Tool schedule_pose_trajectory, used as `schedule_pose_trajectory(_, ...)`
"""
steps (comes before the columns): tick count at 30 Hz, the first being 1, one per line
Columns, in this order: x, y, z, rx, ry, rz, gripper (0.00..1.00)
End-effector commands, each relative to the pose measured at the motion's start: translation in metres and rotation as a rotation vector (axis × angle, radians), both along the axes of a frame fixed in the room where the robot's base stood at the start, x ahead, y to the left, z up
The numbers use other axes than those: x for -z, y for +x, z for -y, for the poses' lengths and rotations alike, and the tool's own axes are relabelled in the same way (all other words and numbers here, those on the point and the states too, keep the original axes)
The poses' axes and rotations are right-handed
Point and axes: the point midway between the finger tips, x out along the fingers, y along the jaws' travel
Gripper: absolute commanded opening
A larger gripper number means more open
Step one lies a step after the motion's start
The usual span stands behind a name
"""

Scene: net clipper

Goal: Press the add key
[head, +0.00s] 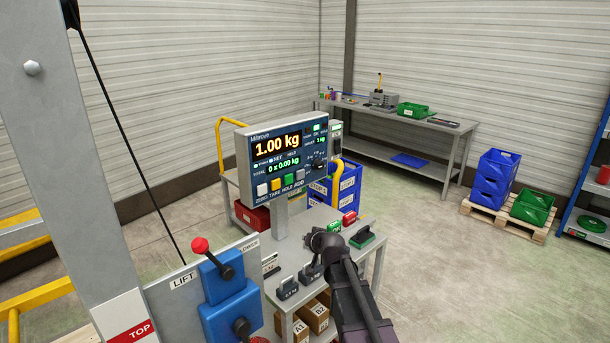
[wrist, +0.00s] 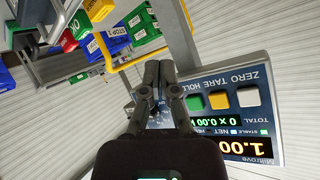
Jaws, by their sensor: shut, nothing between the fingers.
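The indicator panel (head: 278,160) reads 1.00 kg, with 0 x 0.00 kg as its total. The grey add key (head: 300,174) is at the right end of its key row, beside the green hold key (head: 289,179). The panel appears upside down in the wrist view (wrist: 264,130), where the add key is hidden behind my fingers.
A blue lift control (head: 222,280) with a red knob is at the front left. Blue bins (head: 347,188) stand behind the panel. Open floor lies to the right.

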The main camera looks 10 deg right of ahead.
Motion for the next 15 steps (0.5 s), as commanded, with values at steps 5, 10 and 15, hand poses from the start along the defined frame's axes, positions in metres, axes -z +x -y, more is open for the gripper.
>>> schedule_pose_trajectory(5, -0.041, 0.056, 0.012, 0.111, 0.096, 0.224, 0.0)
schedule_pose_trajectory(10, -0.078, 0.092, 0.033, 0.239, 0.176, 0.417, 0.0)
schedule_pose_trajectory(15, -0.102, 0.112, 0.057, 0.368, 0.228, 0.551, 0.0)
